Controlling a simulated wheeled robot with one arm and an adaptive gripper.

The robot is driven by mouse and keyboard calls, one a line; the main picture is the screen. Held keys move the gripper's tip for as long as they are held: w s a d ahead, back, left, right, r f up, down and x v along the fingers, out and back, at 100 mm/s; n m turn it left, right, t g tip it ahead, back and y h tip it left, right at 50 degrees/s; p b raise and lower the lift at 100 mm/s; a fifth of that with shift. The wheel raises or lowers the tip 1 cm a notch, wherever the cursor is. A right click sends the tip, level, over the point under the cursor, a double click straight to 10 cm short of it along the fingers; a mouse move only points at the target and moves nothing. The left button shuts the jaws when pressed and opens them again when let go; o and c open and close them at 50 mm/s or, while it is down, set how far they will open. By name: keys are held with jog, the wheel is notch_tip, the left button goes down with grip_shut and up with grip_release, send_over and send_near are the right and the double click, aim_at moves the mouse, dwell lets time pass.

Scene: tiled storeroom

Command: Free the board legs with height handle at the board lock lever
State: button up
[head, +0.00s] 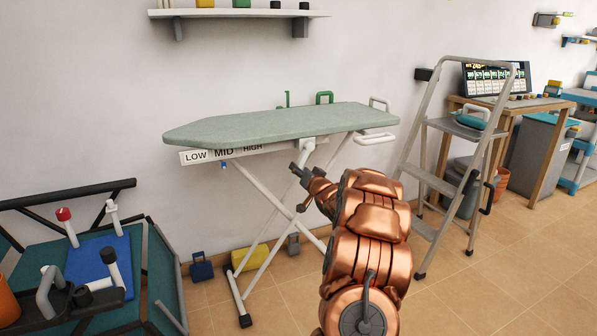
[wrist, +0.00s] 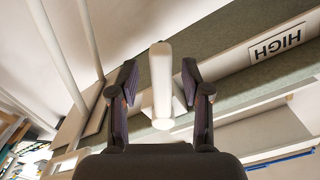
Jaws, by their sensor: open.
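The ironing board (head: 280,124) has a grey-green top and white crossed legs (head: 262,262). A strip marked LOW, MID and HIGH (head: 224,153) runs under its near edge. A white round bar, seemingly the height handle or lock lever (head: 308,145), sits under the board right of HIGH. My gripper (head: 300,168) is just below it. In the wrist view the white bar (wrist: 161,88) stands between the two open fingers of my gripper (wrist: 160,75), with gaps visible on both sides. The HIGH label (wrist: 279,44) is to the right there. How the bar joins the legs is unclear.
A grey stepladder (head: 430,180) stands close right of my arm. A teal table with a blue mat (head: 100,262) is at the left front. A blue padlock-shaped object (head: 201,267) and a yellow object (head: 250,259) lie under the board. A shelf (head: 240,13) hangs above.

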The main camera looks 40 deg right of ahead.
jog(key=shift+x, duration=0.9)
grip_shut()
